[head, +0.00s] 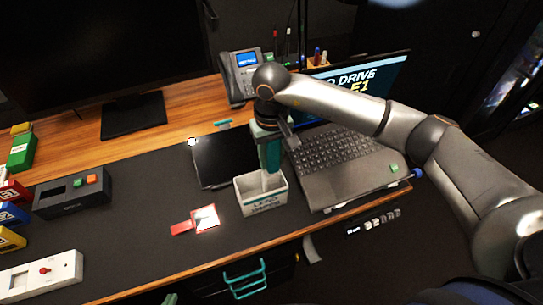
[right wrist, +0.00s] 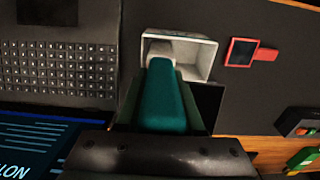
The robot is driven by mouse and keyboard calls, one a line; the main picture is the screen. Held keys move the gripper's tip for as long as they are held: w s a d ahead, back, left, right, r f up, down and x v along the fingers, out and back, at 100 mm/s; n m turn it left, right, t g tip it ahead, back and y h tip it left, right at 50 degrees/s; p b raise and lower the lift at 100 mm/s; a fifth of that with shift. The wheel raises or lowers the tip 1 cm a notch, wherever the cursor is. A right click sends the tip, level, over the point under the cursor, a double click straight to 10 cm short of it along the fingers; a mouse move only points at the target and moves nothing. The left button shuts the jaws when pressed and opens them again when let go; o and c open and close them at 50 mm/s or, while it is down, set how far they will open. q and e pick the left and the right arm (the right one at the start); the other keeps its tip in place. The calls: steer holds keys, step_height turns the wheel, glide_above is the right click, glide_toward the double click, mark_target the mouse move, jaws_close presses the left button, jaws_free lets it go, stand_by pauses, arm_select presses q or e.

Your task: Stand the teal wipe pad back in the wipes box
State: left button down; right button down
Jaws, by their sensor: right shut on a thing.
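The teal wipe pad (head: 270,156) is upright in the grip of my right gripper (head: 268,138), over the wipes box. It also shows in the right wrist view (right wrist: 163,98), between the two fingers. A pale part below the teal reaches down inside the box opening; I cannot tell whether it touches the bottom. The wipes box (head: 263,208) is a small, open, light grey box with lettering on its front, standing on the dark mat. It also shows in the right wrist view (right wrist: 205,58). My left gripper is not in view.
An open laptop (head: 345,165) stands close right of the box. A black tablet (head: 222,162) lies just behind it. A red-edged card (head: 205,218) lies to its left. A phone (head: 240,75) and monitor stand at the back. The mat's front left is partly clear.

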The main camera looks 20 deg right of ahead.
steer(key=shift+f+b, duration=0.35)
steer(key=shift+b, duration=0.05)
steer(key=c, duration=0.5)
jaws_free()
steer(key=shift+c, duration=0.2)
steer(key=shift+r, duration=0.1)
steer(key=shift+r+p, duration=0.9)
steer(key=shift+p, duration=0.2)
step_height(320, 180, up, 10)
steer(key=shift+r+b, duration=0.1)
steer(key=shift+b, duration=1)
steer(key=shift+r, duration=0.55)
